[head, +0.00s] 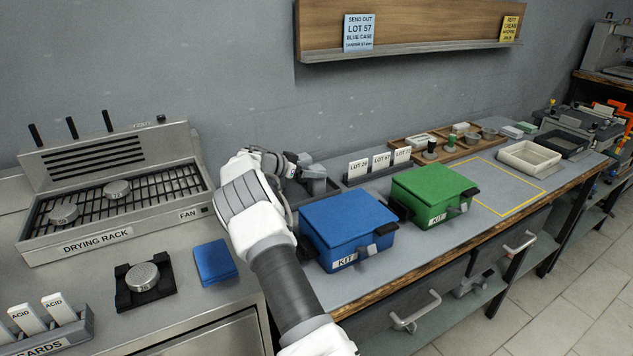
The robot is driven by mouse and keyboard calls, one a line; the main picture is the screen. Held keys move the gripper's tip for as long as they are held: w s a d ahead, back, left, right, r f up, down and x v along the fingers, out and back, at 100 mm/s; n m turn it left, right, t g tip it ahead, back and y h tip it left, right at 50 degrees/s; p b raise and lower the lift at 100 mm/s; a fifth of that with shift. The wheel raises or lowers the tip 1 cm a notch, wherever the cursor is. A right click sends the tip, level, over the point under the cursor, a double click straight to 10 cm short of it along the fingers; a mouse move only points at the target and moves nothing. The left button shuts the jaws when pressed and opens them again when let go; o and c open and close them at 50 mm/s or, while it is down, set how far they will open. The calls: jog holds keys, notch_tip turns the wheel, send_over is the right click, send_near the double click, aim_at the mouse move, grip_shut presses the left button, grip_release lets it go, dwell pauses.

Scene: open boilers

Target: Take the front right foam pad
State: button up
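No pad is marked by a label as the front right foam pad. A flat blue pad-like piece (214,262) lies on the left counter, left of my arm; I cannot tell its material. A black holder (165,278) left of it carries a round metal tin (142,276). The blue kit case (347,222) and the green kit case (434,192) both have their lids down, so their insides are hidden. My gripper (316,182) is behind the blue case, small and partly hidden by my arm. I cannot see its fingers clearly, nor anything held in it.
A drying rack (97,233) with two round tins stands at the left. A card holder (45,337) is at the bottom left. Lot cards (380,160) stand behind the cases. A wooden tray (470,150) and a pale bin (528,159) are farther right. The yellow-outlined area (505,190) is clear.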

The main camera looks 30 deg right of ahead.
jog(key=c, duration=1)
jog(key=shift+c, duration=0.2)
jog(key=shift+r, duration=0.1)
